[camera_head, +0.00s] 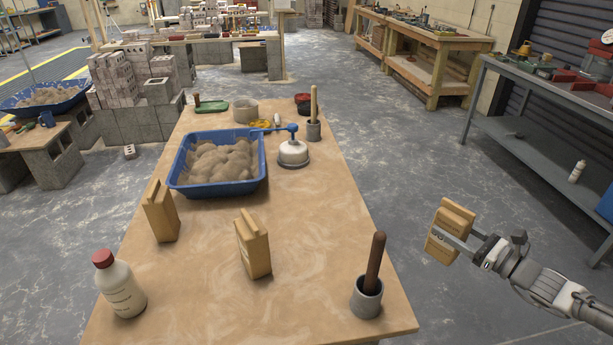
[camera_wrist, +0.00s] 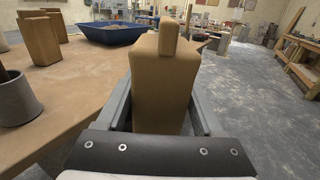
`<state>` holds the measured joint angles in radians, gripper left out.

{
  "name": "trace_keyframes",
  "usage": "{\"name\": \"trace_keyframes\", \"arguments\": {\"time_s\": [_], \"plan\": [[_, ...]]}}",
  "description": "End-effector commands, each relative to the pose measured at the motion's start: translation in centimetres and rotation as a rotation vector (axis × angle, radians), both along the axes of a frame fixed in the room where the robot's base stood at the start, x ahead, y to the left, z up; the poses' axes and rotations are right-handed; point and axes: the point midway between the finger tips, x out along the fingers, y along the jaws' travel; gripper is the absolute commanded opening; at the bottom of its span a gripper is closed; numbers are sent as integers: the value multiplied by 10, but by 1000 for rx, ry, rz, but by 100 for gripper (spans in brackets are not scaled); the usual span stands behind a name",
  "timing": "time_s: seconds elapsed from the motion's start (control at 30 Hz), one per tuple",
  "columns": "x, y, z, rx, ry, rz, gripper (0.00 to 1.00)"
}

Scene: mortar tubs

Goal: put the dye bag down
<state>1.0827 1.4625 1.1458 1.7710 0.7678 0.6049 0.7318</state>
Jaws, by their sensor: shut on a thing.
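My gripper (camera_head: 466,241) is shut on a tan dye bag (camera_head: 447,228), held upright or slightly tilted in the air off the right side of the table. In the wrist view the dye bag (camera_wrist: 162,85) fills the middle, between the two grey fingers of my gripper (camera_wrist: 163,110). Two similar tan bags stand on the table (camera_head: 205,285): one at the left (camera_head: 162,212) and one near the middle (camera_head: 252,246). In the wrist view they stand at the upper left. The bare table top (camera_wrist: 85,90) lies left of the held bag.
A blue tub (camera_head: 180,180) of mortar sits mid-table, with a white and blue tool (camera_head: 293,153) beside it. A grey cup (camera_head: 366,298) with a dark handle stands near the front right corner. A red-capped bottle (camera_head: 120,285) stands front left. The table's right middle is clear.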

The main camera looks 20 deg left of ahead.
Motion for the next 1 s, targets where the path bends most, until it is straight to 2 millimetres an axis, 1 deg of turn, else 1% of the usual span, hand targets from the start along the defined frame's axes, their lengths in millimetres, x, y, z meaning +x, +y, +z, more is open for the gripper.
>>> {"name": "trace_keyframes", "arguments": {"time_s": [0.03,0.1,0.17,0.27,0.3,0.37,0.4,0.5,0.6,0.73,0.87,1.0], "plan": [[13,17,-5,-3,-10,26,0],[28,36,0,-4,-12,49,0],[40,55,8,-3,-12,72,0],[56,90,24,-3,-13,111,0],[60,105,31,-2,-12,126,0],[65,126,43,-2,-13,149,0],[67,139,52,-1,-13,164,0],[69,168,71,0,-11,196,0],[68,190,87,1,-8,222,0],[67,205,98,2,-5,239,0],[61,219,94,5,-1,248,0],[51,243,76,7,1,249,0]]}}
